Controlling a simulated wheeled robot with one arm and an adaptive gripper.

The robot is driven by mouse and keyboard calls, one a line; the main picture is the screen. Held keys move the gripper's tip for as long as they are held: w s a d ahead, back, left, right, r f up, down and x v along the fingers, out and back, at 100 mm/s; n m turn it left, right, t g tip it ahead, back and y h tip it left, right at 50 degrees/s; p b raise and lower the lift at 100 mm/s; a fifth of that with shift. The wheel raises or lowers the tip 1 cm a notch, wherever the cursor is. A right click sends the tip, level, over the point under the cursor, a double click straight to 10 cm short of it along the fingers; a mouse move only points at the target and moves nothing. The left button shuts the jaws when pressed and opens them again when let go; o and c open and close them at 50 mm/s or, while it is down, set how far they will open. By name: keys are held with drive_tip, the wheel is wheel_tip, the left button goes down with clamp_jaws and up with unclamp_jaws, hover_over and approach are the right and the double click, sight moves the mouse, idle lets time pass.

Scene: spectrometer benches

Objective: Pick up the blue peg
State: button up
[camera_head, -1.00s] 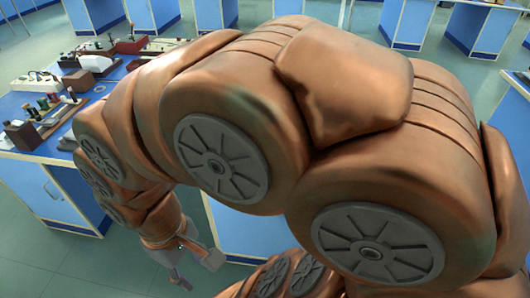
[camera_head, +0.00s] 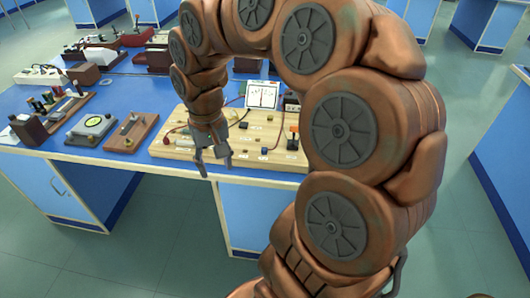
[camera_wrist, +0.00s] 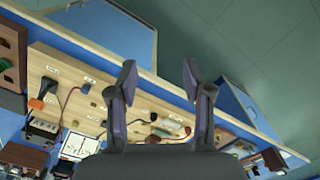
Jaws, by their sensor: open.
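I cannot make out a blue peg for certain in either current view. Small coloured upright pieces (camera_head: 50,99) stand on a dark wooden stand at the left of the bench in the head view, too small to tell apart. My gripper (camera_head: 216,168) is open and empty, pointing down at the front edge of a pale wooden circuit board (camera_head: 172,151). In the wrist view the two fingers of my gripper (camera_wrist: 160,76) are spread, with the circuit board (camera_wrist: 44,60) and the bench edge behind them. My arm hides part of the bench.
The blue bench top (camera_head: 140,90) also holds a grey-plated device (camera_head: 92,127), a brown wooden block (camera_head: 132,133) and a white chart (camera_head: 262,95). Red-based instruments stand farther back. Open floor (camera_head: 150,240) lies in front of the bench.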

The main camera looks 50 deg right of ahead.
drive_tip(key=w+d+f+m, duration=0.3)
drive_tip(key=w+d, duration=0.3)
drive_tip(key=d, duration=0.5)
drive_tip(key=m, duration=0.4)
hover_over(264, 148)
drive_tip(key=f, duration=0.3)
drive_tip(key=shift+s+a+f+b, duration=0.15)
drive_tip(key=shift+a+f+b, duration=0.15)
drive_tip(key=shift+a+b, duration=0.1)
drive_tip(key=shift+d+f, duration=0.2)
drive_tip(key=shift+f, duration=0.05)
drive_tip(key=shift+d+f+p, duration=0.15)
drive_tip(key=shift+f+p, duration=1.1)
drive_tip(key=shift+f, duration=2.4)
drive_tip(key=shift+c, duration=0.4)
clamp_jaws()
